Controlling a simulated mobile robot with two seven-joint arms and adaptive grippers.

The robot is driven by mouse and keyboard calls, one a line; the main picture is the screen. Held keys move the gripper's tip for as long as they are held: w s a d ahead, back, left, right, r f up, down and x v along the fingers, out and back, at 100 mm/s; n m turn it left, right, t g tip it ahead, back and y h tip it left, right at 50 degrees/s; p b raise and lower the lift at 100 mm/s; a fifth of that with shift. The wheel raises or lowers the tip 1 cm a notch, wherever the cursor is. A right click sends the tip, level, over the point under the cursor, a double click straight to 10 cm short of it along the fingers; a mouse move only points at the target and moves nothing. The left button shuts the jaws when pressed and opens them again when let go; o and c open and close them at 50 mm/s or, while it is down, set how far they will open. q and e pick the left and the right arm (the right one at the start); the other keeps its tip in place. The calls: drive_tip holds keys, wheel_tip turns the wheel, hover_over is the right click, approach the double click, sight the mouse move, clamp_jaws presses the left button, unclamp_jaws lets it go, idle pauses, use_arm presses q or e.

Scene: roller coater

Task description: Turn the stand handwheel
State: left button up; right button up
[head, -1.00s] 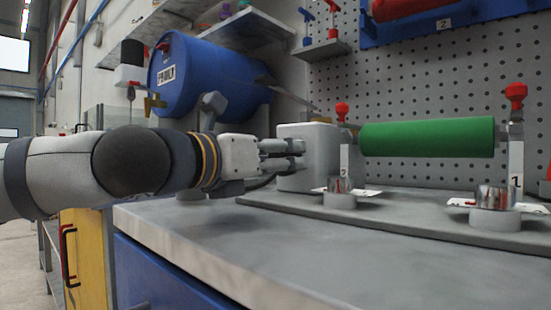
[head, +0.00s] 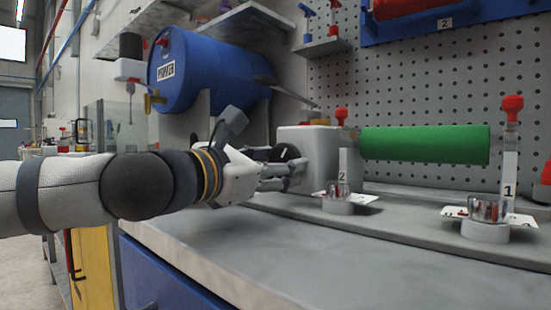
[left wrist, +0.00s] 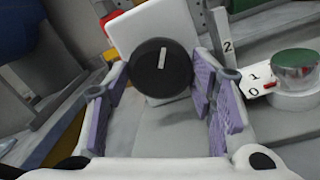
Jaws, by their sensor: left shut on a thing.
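The stand handwheel (head: 284,152) is a small dark disc on the left face of the grey stand housing (head: 318,142), which carries a green roller (head: 425,143). In the left wrist view the handwheel (left wrist: 160,68) is black and round with a pale bar mark, in front of a whitish housing block (left wrist: 150,25). My left gripper (head: 290,172) is at the handwheel, its fingers partly covering it in the head view. In the left wrist view its purple-padded fingers (left wrist: 160,82) stand either side of the wheel, shut on it. My right gripper is not in view.
A blue drum (head: 215,75) lies on a rack behind my left arm. The front of the grey bench top (head: 290,245) is clear.

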use_arm(q)
drive_tip(key=shift+m, duration=0.3)
drive_tip(key=o, duration=1.1)
drive_tip(key=v, duration=1.2)
